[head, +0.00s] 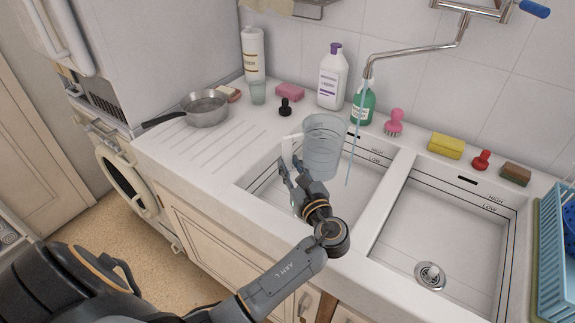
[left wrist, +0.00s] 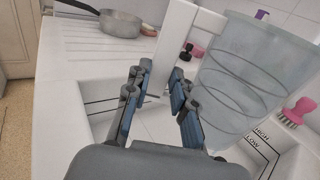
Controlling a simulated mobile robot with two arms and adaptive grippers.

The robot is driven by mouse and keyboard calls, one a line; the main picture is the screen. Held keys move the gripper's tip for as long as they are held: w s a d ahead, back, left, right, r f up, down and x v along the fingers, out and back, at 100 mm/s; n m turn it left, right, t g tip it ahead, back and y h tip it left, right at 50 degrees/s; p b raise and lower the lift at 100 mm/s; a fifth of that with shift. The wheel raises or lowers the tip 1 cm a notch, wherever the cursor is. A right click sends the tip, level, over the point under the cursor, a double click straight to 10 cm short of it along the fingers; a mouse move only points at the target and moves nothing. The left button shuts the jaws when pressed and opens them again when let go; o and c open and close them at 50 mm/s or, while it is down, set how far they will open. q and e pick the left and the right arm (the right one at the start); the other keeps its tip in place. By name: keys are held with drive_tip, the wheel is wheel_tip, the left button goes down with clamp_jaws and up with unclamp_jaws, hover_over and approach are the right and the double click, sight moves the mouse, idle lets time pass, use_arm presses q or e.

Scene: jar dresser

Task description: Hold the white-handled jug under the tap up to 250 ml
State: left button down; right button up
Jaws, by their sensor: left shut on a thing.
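The clear jug (head: 323,148) with a white handle (head: 287,147) is held roughly upright over the left basin. My left gripper (head: 294,172) is shut on the handle, which rises between its fingers in the left wrist view (left wrist: 172,48). The jug body (left wrist: 250,75) stands to the right there. The metal tap (head: 415,49) is at the back wall. A thin blue-tinted water stream (head: 357,130) runs from its spout, passing just right of the jug in the head view, apparently outside it. I see no clear water level in the jug. My right gripper is out of view.
The left basin (head: 362,208) and right basin (head: 440,225) are divided by a white ridge. Bottles, including a green one (head: 364,105), a pink brush (head: 394,122) and a yellow sponge (head: 445,146) line the back ledge. A pan (head: 206,108) sits on the left drainboard.

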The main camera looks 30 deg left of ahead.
sight(311, 154)
use_arm(q)
drive_tip(key=w+b, duration=0.1)
drive_tip(key=w, duration=0.1)
drive_tip(key=w+d+b, duration=0.1)
drive_tip(key=w, duration=0.1)
drive_tip(key=w+d+b, duration=0.1)
drive_tip(key=w+b, duration=0.1)
drive_tip(key=w, duration=0.3)
drive_tip(key=w+d+b, duration=0.1)
drive_tip(key=w+b, duration=0.1)
drive_tip(key=w, duration=0.1)
drive_tip(key=shift+w+d+f, duration=0.1)
drive_tip(key=shift+w+d, duration=0.15)
drive_tip(key=shift+w, duration=0.1)
drive_tip(key=shift+w+d+b, duration=0.25)
drive_tip(key=shift+w+b, duration=0.35)
drive_tip(key=shift+w, duration=0.45)
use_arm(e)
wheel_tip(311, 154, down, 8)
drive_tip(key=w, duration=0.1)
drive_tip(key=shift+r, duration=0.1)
use_arm(q)
drive_tip(key=shift+r, duration=0.2)
idle(1.5)
